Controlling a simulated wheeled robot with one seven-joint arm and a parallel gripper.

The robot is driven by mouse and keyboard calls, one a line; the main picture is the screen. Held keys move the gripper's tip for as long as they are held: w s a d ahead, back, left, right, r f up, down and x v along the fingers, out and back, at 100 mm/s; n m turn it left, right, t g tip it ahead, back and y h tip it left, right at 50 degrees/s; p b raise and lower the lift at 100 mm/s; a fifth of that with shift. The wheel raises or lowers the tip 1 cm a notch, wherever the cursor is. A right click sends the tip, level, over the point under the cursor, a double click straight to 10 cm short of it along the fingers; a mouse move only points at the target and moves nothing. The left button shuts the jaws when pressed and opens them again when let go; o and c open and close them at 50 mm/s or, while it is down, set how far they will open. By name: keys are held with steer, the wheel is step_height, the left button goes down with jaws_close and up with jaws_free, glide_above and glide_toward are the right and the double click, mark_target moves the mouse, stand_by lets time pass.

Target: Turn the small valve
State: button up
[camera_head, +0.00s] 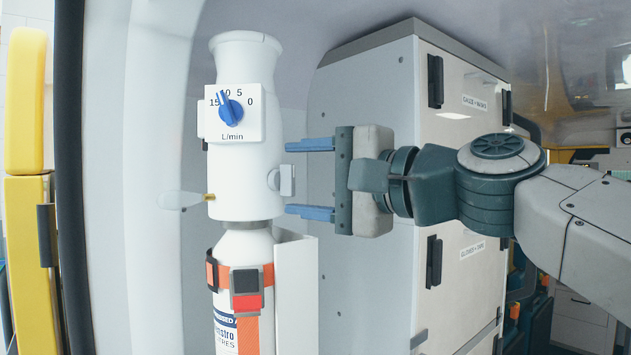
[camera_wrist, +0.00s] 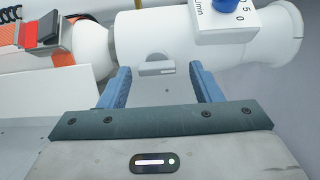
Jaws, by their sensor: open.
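The small valve (camera_head: 287,180) is a pale grey knob on the right side of the white cylinder head. In the wrist view the small valve (camera_wrist: 156,69) shows as a flat grey bar, with its length running from left to right. My gripper (camera_head: 310,178) is to the right of the valve, open and empty, with one blue finger above the valve's height and one below. In the wrist view my gripper (camera_wrist: 160,85) has its fingers on either side of the valve, short of it. I see no contact.
A blue flow dial (camera_head: 231,111) marked L/min sits on the head above the valve. An orange strap (camera_head: 246,281) with a buckle holds the bottle (camera_head: 226,320) below. A grey cabinet (camera_head: 365,95) stands close behind my gripper. A yellow padded post (camera_head: 26,190) is at far left.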

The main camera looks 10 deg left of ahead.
steer(key=b+v, duration=0.2)
steer(key=v, duration=1.1)
steer(key=shift+s+d+b, duration=0.15)
steer(key=shift+d+b, duration=0.15)
steer(key=shift+d, duration=0.05)
steer(key=shift+r, duration=0.1)
